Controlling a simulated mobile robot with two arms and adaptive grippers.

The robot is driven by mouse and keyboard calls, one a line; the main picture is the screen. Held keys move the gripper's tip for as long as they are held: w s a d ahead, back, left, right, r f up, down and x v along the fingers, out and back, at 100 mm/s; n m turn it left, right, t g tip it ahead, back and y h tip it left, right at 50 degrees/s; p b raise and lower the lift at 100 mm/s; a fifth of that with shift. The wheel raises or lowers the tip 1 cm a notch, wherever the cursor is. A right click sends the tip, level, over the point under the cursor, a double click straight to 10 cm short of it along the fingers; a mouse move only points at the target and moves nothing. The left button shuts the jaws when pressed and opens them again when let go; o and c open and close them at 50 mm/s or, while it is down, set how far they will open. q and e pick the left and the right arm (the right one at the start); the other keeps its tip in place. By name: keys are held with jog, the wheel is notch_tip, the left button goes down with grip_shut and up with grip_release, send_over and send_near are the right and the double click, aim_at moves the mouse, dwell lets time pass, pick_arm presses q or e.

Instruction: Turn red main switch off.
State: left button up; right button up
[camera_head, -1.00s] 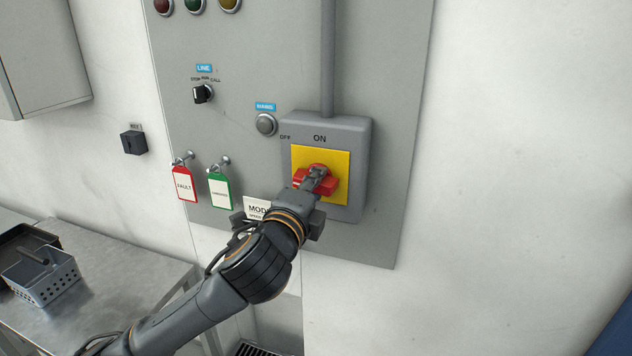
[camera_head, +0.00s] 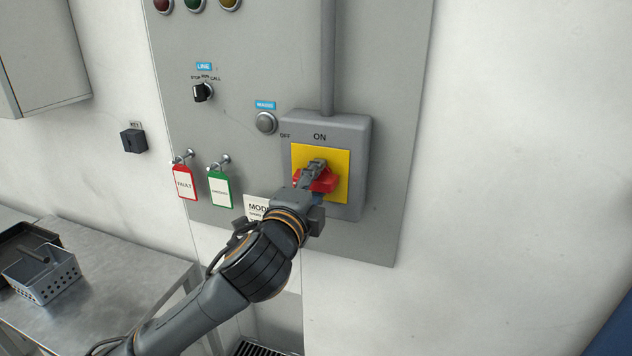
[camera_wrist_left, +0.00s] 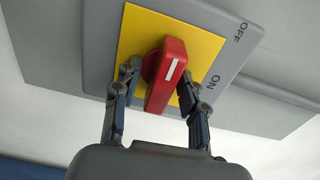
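The red main switch (camera_head: 328,183) is a rotary knob on a square yellow plate (camera_head: 340,159), on a grey box (camera_head: 356,135) marked ON at its top and OFF at its upper left. In the left wrist view the red knob (camera_wrist_left: 166,82) carries a white stripe. My left gripper (camera_head: 316,170) is at the knob and hides part of it. In the left wrist view its fingers (camera_wrist_left: 158,80) stand apart on either side of the knob. A gap shows on the left; contact on the right is unclear. My right gripper is not in view.
The grey panel (camera_head: 395,100) also carries a black selector (camera_head: 203,92), a round button (camera_head: 265,123), a red tag (camera_head: 185,184) and a green tag (camera_head: 221,189). A metal table (camera_head: 110,285) with a perforated basket (camera_head: 45,278) stands at lower left. The wall right of the panel is bare.

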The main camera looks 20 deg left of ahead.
aim_at(313, 186)
pick_arm(q)
jog(key=s, duration=0.7)
jog(key=shift+s+a, duration=0.15)
jog(key=shift+s, duration=0.1)
dwell(0.3)
